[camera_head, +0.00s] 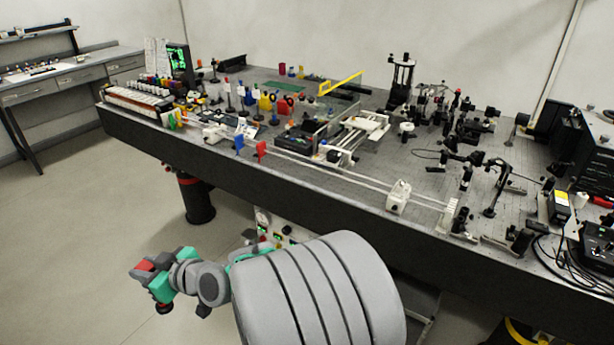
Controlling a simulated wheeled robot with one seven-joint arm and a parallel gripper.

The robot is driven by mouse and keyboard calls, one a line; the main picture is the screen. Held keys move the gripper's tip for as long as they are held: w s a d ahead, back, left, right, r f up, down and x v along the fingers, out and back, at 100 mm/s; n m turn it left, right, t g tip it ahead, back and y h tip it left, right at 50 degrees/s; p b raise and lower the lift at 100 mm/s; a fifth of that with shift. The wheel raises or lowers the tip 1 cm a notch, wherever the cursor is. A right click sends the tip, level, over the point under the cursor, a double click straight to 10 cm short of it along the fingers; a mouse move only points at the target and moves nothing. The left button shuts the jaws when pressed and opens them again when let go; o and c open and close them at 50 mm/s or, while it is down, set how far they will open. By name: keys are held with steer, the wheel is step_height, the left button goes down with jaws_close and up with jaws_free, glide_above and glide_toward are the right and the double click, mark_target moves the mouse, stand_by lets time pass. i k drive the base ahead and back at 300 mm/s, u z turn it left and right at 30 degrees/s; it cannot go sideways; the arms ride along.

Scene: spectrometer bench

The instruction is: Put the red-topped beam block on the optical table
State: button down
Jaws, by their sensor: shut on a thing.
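My gripper (149,279) is at the lower left, out over the floor in front of the optical table (415,174) and lower than its top. It is shut on the red-topped beam block (145,266). The optical table runs from the left back to the right front, with a dark front side.
A red plate (262,149) and a blue plate (239,142) stand near the table's front edge. Long rails (350,183) run along that edge to a white mount (398,197). Optics crowd the right. Bare tabletop shows around the middle. A side bench (60,75) stands far left.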

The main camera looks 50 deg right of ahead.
mark_target(416, 187)
steer(key=z, duration=0.4)
steer(key=i, duration=0.5)
steer(key=z, duration=1)
steer(key=i, duration=0.35)
steer(key=z, duration=0.35)
